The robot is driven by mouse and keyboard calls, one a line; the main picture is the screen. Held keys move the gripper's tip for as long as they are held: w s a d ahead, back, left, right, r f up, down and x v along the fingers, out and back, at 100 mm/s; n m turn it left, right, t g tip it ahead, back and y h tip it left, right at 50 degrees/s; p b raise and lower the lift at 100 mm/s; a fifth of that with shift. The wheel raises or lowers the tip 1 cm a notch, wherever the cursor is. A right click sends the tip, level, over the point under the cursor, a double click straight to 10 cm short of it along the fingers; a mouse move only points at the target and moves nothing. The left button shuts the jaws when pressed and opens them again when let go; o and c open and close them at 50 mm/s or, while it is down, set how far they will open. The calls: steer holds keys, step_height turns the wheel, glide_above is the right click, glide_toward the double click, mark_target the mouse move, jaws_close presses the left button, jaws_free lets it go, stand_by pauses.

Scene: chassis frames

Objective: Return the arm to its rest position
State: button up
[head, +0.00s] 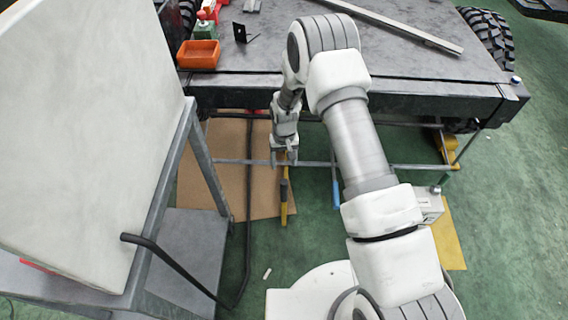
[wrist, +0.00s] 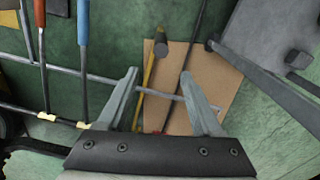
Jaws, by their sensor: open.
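My white and grey arm reaches forward from the lower right of the head view, bends at its elbow over the dark table edge, and hangs down there. My gripper (head: 284,163) points down in front of the table, above the floor. In the wrist view my gripper (wrist: 159,74) has its two fingers spread apart with nothing held between them.
A grey table (head: 400,60) with big tyres holds an orange bin (head: 199,54) and a metal bar (head: 390,24). A white-panelled cart (head: 80,130) with a black handle (head: 180,268) stands close on the left. A brown board (head: 215,180) lies on the green floor, which is open at right.

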stand_by(0.4)
steer(key=s+d+r+t, duration=0.1)
steer(key=s+d+r, duration=0.15)
steer(key=r, duration=1.15)
steer(key=s+d+r+t, duration=0.1)
steer(key=d+r, duration=0.3)
steer(key=r, duration=1.1)
steer(key=s+d+r+m+t, duration=0.15)
steer(key=s+d+r, duration=0.35)
steer(key=s+r, duration=0.65)
steer(key=s+d+r+t, duration=0.1)
steer(key=s+r, duration=0.1)
steer(key=s, duration=0.4)
steer(key=s+d+r+t, duration=0.1)
steer(key=s+d+r, duration=0.1)
steer(key=s, duration=0.5)
step_height(320, 180, up, 18)
steer(key=p, duration=1.8)
steer(key=shift+w+a, duration=0.15)
steer(key=shift+w, duration=0.05)
steer(key=shift+f, duration=0.15)
